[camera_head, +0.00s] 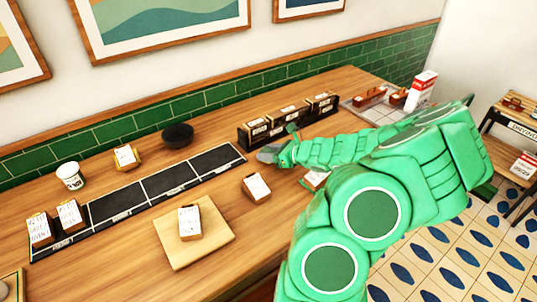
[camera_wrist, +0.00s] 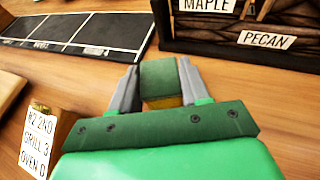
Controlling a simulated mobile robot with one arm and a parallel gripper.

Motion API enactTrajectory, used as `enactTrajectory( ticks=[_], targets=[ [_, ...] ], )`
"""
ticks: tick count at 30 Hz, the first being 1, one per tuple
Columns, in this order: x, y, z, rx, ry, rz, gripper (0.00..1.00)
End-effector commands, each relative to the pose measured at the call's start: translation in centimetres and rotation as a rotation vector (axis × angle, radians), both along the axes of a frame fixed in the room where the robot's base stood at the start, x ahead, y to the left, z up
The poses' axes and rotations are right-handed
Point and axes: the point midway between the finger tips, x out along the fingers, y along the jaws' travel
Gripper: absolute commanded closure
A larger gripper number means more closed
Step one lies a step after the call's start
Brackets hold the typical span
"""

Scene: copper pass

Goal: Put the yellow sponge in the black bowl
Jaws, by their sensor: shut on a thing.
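The yellow sponge (camera_wrist: 166,102) has a green top face and sits between the two grey fingers of my gripper (camera_wrist: 158,82) in the wrist view. My gripper is shut on it. In the head view my gripper (camera_head: 268,154) is over the wooden counter, just right of the black strip's far end; I cannot make out the sponge clearly there. The black bowl (camera_head: 177,135) stands on the counter near the green tiled wall, to the left of my gripper. The bowl is not in the wrist view.
A dark rack (camera_head: 289,120) with labelled slots, also in the wrist view (camera_wrist: 240,38), stands behind my gripper. A black sectioned strip (camera_head: 165,183) runs along the counter. Blocks with white cards (camera_head: 256,187) stand around, one on a wooden board (camera_head: 215,241). A white cup (camera_head: 70,176) is far left.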

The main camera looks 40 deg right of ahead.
Motion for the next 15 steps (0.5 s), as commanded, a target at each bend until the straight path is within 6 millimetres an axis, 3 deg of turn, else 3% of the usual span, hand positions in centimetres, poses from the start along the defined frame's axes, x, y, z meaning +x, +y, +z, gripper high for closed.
enactTrajectory(
  ticks=[14, 15],
  targets=[
    [-0.01, 0.04, -0.89, -0.001, 0.001, 0.001, 0.83],
    [-0.01, 0.04, -0.85, -0.001, 0.001, 0.001, 0.48]
  ],
)
